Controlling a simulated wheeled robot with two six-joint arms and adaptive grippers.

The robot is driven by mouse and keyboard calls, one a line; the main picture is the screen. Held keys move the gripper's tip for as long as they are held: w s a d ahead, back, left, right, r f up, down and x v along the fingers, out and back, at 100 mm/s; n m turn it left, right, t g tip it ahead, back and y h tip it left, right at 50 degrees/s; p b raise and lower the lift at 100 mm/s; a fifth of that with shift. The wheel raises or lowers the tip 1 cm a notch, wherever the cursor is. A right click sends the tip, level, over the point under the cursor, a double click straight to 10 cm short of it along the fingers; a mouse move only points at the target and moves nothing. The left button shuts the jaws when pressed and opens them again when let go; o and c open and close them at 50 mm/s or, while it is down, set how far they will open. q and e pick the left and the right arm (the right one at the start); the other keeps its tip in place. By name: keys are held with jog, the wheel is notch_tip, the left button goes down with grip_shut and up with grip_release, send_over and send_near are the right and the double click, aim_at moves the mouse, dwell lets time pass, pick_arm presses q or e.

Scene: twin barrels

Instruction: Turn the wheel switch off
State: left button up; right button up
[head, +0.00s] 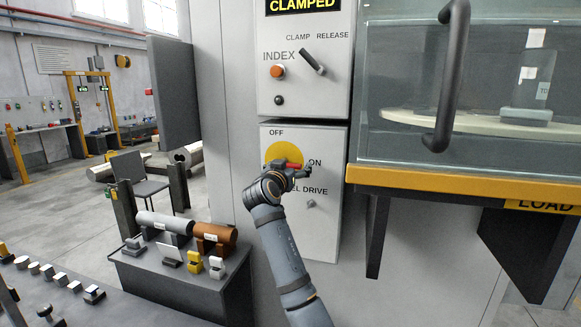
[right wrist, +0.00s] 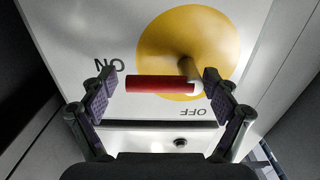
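The wheel switch (head: 284,150) is a yellow disc with a red handle (head: 294,166) on the lower grey panel, marked OFF at upper left and ON at right. The handle points toward ON. In the right wrist view, upside down, the red handle (right wrist: 160,84) lies crosswise between the fingers of my right gripper (right wrist: 158,90), in front of the yellow disc (right wrist: 170,40). The fingers are wide apart; a small gap shows at the handle's left end, and its pale right end is close to the other finger. My right gripper (head: 301,173) partly hides the switch in the head view. My left gripper is not in view.
Above is a panel with an orange INDEX button (head: 277,72) and a CLAMP/RELEASE lever (head: 312,61). At right, a glass-fronted cabinet with a dark handle (head: 447,75) and yellow ledge (head: 460,186) juts out. A dark stand (head: 180,285) holds cylinders at lower left.

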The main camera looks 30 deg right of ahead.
jog(key=c, duration=1.2)
jog(key=n+p, duration=0.1)
jog(key=r+n+p, duration=0.1)
jog(key=n, duration=0.1)
jog(key=r+n+p, duration=0.1)
jog(key=n, duration=0.1)
jog(key=shift+w+a, duration=0.1)
jog(key=n+p, duration=0.2)
jog(key=n, duration=0.1)
jog(key=r+n+p, duration=0.1)
jog(key=shift+w+a+n+p, duration=0.25)
jog(key=shift+w+n+p, duration=0.05)
jog(key=shift+n+p, duration=0.1)
jog(key=n+p, duration=0.2)
jog(key=n, duration=0.1)
jog(key=n+p, duration=0.1)
jog(key=shift+w+a+r, duration=0.35)
jog(key=shift+w+r, duration=0.05)
jog(key=shift+w+a+n+p, duration=0.2)
jog(key=shift+n+p, duration=0.55)
jog(key=shift+n, duration=0.3)
jog(key=shift+w+a+n+p, duration=0.2)
jog(key=shift+n+p, duration=0.55)
jog(key=shift+n, duration=0.3)
